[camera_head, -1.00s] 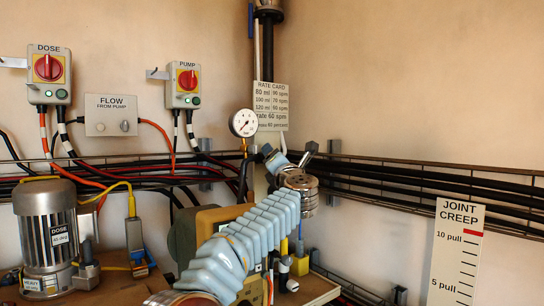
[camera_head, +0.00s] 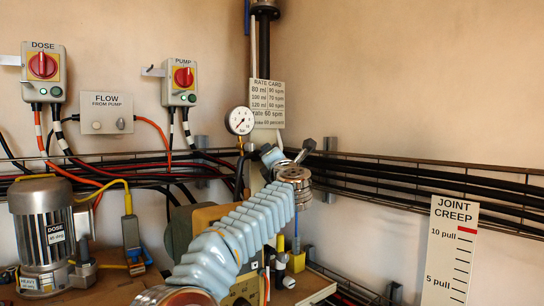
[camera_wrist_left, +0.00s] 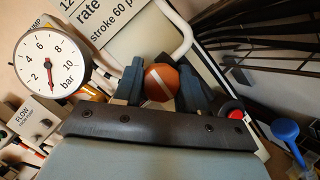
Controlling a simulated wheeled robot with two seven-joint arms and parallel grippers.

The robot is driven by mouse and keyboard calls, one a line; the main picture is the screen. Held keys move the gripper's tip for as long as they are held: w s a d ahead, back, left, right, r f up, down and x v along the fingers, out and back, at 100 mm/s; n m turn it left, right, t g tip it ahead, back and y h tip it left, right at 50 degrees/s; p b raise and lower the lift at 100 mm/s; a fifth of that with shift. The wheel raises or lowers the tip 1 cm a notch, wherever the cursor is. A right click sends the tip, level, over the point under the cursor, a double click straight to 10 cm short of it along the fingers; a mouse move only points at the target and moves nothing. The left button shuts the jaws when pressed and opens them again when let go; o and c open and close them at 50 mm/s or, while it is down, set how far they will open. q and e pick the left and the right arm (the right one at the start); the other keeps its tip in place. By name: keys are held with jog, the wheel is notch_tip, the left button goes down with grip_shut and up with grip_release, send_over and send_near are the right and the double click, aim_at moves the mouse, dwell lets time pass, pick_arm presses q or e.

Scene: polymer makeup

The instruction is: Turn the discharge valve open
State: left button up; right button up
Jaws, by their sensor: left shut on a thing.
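In the left wrist view, an orange-brown round knob (camera_wrist_left: 162,83) with a white stripe sits between the two dark blue fingers of my left gripper (camera_wrist_left: 160,88). The fingers are shut on it, one on each side. The stripe runs slanted across the knob. I take this knob to be the discharge valve's handle; no label on it shows. In the head view my left arm, in a pale blue ribbed sleeve, reaches up from the bottom to just below the pressure gauge (camera_head: 239,121). There the fingertips and knob are hidden behind the wrist. My right gripper is not in view.
The gauge (camera_wrist_left: 50,64) is close left of the gripper in the wrist view. A rate card (camera_head: 268,104) hangs behind it. Black cables on a wire tray (camera_head: 430,182) run along the right wall. A motor (camera_head: 42,235) stands at left. A blue knob (camera_wrist_left: 285,130) lies right.

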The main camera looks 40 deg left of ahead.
pick_arm(q)
jog(key=m+h, duration=0.1)
jog(key=m, duration=0.1)
jog(key=m+h, duration=0.1)
jog(key=m, duration=0.2)
jog(key=shift+w+f+g+h, duration=0.1)
jog(key=shift+g+h, duration=0.2)
jog(key=shift+h, duration=0.1)
jog(key=shift+m, duration=0.3)
jog(key=o, duration=1)
jog(key=shift+d, duration=0.1)
jog(key=shift+o, duration=0.2)
